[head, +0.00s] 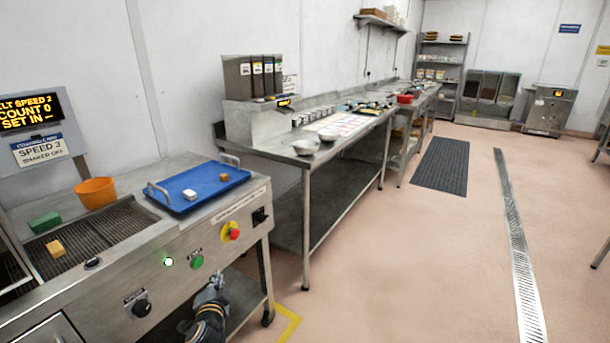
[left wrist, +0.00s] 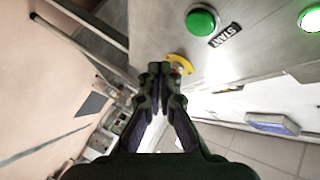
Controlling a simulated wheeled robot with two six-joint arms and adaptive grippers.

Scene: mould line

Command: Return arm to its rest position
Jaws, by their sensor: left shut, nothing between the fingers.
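My left gripper (head: 214,284) is low in front of the steel machine's front panel (head: 185,252), below the green start button (head: 197,262). In the left wrist view the gripper (left wrist: 160,72) has its fingers together with nothing between them. The green start button (left wrist: 202,21) shows above the fingers there, apart from them. My right gripper is not seen in either view.
The panel also carries a red stop button (head: 231,231) on yellow and a black knob (head: 141,307). A blue tray (head: 222,186), an orange bowl (head: 95,192) and a green block (head: 45,222) sit on top. Open floor (head: 400,270) lies to the right.

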